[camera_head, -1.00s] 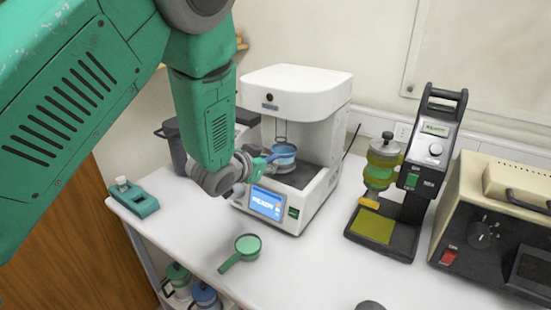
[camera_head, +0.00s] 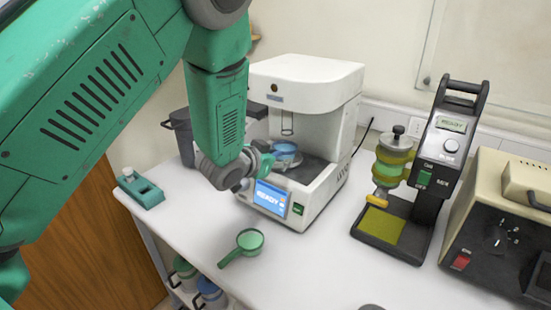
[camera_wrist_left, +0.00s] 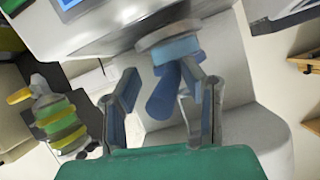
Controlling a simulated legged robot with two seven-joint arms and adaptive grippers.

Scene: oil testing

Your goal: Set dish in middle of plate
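The blue dish (camera_head: 284,150) is inside the open bay of the white machine (camera_head: 305,85), low over its dark floor. The plate under it is mostly hidden, and contact is not clear. My left gripper (camera_head: 268,161) is at the dish's front left. In the left wrist view, the dish's blue handle (camera_wrist_left: 163,95) lies between my left gripper's fingers (camera_wrist_left: 160,75). The fingers are spread, with a visible gap on the handle's left side; the right finger is close to the handle. My right gripper is not in view.
A green dish with a handle (camera_head: 241,247) lies on the white table (camera_head: 310,265). A tester with stacked discs (camera_head: 391,160) stands right of the machine, and a beige instrument (camera_head: 505,215) is further right. The front middle of the table is clear.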

